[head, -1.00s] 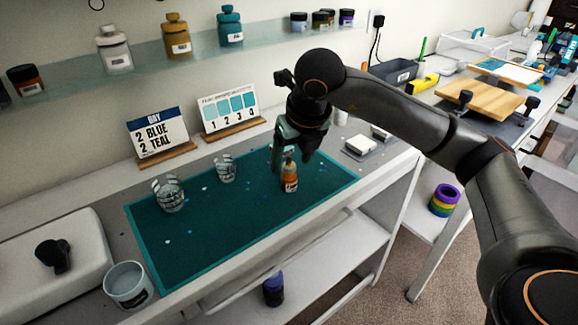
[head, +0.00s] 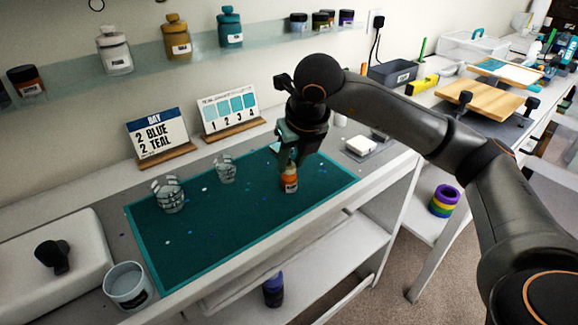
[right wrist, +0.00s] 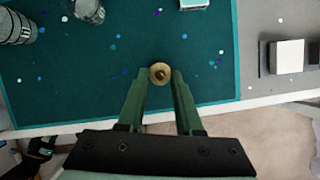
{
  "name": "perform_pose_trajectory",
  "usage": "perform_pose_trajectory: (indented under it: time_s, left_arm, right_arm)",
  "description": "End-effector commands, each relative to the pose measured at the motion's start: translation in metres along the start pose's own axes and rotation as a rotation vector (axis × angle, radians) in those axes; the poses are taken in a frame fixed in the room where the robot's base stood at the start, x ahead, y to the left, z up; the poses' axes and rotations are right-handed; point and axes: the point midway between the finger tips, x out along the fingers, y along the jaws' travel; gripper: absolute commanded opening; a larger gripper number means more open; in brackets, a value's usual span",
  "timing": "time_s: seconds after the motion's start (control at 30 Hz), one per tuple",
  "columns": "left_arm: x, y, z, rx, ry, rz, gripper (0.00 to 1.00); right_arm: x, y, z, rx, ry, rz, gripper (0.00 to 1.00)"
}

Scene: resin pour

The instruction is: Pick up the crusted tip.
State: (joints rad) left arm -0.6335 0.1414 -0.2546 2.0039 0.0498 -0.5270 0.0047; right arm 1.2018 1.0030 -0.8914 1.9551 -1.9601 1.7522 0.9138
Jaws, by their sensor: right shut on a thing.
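The crusted tip (right wrist: 160,74) shows from above in the right wrist view as a tan, round cap with a darker centre. It sits on top of a small orange bottle with a pale label (head: 289,181), which stands upright on the teal mat (head: 215,228). My right gripper (right wrist: 160,78) points down over the bottle, its two fingers shut on the tip from both sides. In the head view the fingers hide most of the tip. My left gripper is not in view.
Two clear graduated cups (head: 169,194) stand on the mat's left half, with small coloured flecks around them. A white tub (head: 128,285) is at the front left. A small scale (head: 360,146) is right of the mat. Sign cards stand behind.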

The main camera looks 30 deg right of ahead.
Motion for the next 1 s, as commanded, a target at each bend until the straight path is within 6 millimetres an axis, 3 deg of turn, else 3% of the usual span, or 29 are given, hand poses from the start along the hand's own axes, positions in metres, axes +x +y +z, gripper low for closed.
perform_pose_trajectory:
  time_s: [0.37,0.57,0.67,0.93,1.0]
  left_arm:
    - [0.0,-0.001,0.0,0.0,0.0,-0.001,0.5]
    - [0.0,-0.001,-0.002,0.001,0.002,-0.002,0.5]
    - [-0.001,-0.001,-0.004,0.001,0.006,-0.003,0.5]
    - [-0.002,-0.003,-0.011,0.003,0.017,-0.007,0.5]
    - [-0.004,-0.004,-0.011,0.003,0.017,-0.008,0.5]
  right_arm:
    - [-0.001,0.0,0.001,0.0,-0.001,0.0,0.0]
    - [-0.015,0.001,0.007,-0.001,-0.004,0.002,0.0]
    - [-0.031,0.001,0.014,-0.001,-0.005,0.002,0.0]
    - [-0.104,-0.01,-0.009,-0.002,-0.008,0.001,0.0]
    - [-0.119,-0.015,-0.022,-0.001,-0.007,-0.004,0.0]
